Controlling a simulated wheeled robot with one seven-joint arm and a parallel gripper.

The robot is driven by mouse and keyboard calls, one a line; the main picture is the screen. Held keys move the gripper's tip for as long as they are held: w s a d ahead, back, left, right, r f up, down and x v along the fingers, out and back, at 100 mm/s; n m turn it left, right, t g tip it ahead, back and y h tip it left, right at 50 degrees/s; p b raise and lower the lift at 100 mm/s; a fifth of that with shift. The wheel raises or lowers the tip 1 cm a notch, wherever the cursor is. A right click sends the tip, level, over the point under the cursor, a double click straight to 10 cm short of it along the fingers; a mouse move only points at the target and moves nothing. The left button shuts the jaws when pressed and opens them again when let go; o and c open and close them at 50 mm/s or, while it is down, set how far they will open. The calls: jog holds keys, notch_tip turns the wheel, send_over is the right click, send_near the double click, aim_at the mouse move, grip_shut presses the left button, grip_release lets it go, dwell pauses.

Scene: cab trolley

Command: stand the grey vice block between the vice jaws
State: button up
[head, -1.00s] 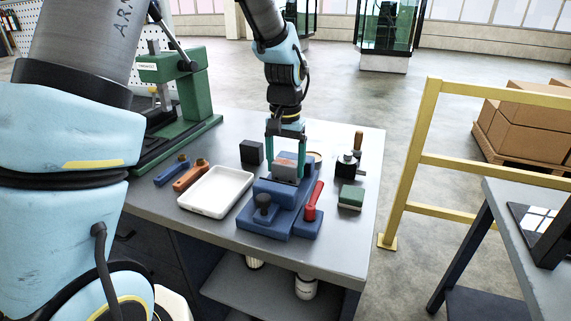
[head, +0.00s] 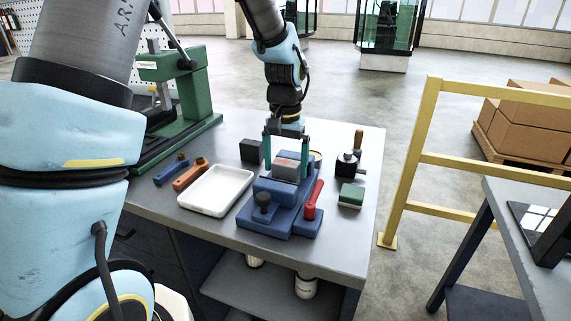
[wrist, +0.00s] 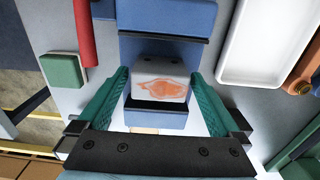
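The grey vice block (head: 286,169), with an orange-red patch on its top, sits between the jaws of the blue vice (head: 272,222). In the wrist view the block (wrist: 160,82) lies between two dark-edged jaws, close to the lower one, with a wider space towards the upper jaw (wrist: 165,20). My gripper (head: 286,160) is open around the block. Its green fingers stand on either side, with a narrow gap showing on both sides in the wrist view. The block's underside is hidden.
A white tray (head: 246,181) stands left of the vice, with orange (head: 190,176) and blue (head: 172,171) tools beyond it. The vice's red handle (head: 314,198) and a green-topped block (head: 351,196) are at right. A black block (head: 250,151) is behind left.

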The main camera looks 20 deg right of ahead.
aim_at(285, 163)
notch_tip(285, 163, up, 11)
jog(key=b, duration=0.2)
jog(key=s+a+f+n, duration=0.2)
jog(key=a+f, duration=0.3)
jog(key=a, duration=1)
jog(key=s+a+f+n+t, duration=0.1)
jog(key=a+f+n, duration=0.3)
jog(key=a, duration=1.1)
jog(key=shift+s+f+n+t, duration=0.3)
jog(key=shift+s+f+n, duration=0.1)
jog(key=shift+n, duration=0.3)
jog(key=shift+c, duration=0.2)
